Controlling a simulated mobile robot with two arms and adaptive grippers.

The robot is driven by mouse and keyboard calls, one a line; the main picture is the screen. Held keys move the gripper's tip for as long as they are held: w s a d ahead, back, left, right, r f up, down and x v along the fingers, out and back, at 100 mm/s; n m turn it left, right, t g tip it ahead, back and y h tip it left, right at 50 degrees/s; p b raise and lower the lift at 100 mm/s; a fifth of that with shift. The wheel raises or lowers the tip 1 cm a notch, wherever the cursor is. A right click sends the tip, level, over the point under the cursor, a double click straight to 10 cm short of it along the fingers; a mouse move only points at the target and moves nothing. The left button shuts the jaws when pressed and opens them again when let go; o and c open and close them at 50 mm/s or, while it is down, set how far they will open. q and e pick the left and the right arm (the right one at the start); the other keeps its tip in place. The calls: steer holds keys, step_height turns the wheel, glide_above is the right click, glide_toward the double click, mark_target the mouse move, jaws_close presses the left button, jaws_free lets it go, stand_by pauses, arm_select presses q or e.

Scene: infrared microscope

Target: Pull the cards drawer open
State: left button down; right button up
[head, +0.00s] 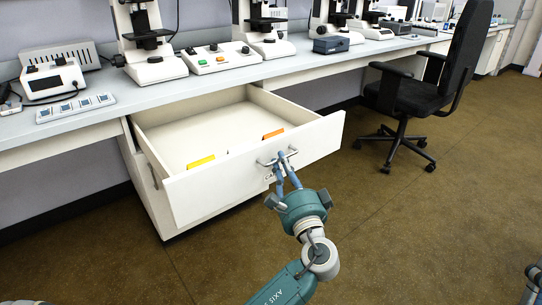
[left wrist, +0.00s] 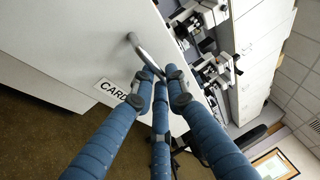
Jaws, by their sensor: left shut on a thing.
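The cards drawer (head: 240,172) is white and stands well out from the cabinet under the bench. Its inside shows, with a yellow card (head: 201,161) and an orange card (head: 273,134) in it. The metal handle (head: 291,152) is on the drawer front and also shows in the left wrist view (left wrist: 140,46). A label reading "CARD" (left wrist: 113,91) is partly hidden by a finger. My left gripper (head: 280,160) has its blue fingers shut on the handle; they also show in the left wrist view (left wrist: 160,78).
Several microscopes (head: 149,45) and a control box (head: 220,57) stand on the bench (head: 115,84). A black office chair (head: 425,90) stands to the right of the drawer. The brown floor (head: 400,220) is clear in front.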

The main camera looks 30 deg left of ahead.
arm_select(q)
steer(key=shift+s+d+f, duration=0.1)
steer(key=shift+s+d, duration=0.15)
steer(key=shift+d, duration=0.3)
steer(key=shift+s+d, duration=0.2)
steer(key=shift+d, duration=0.3)
steer(key=c, duration=1.7)
jaws_free()
steer(key=v, duration=1.2)
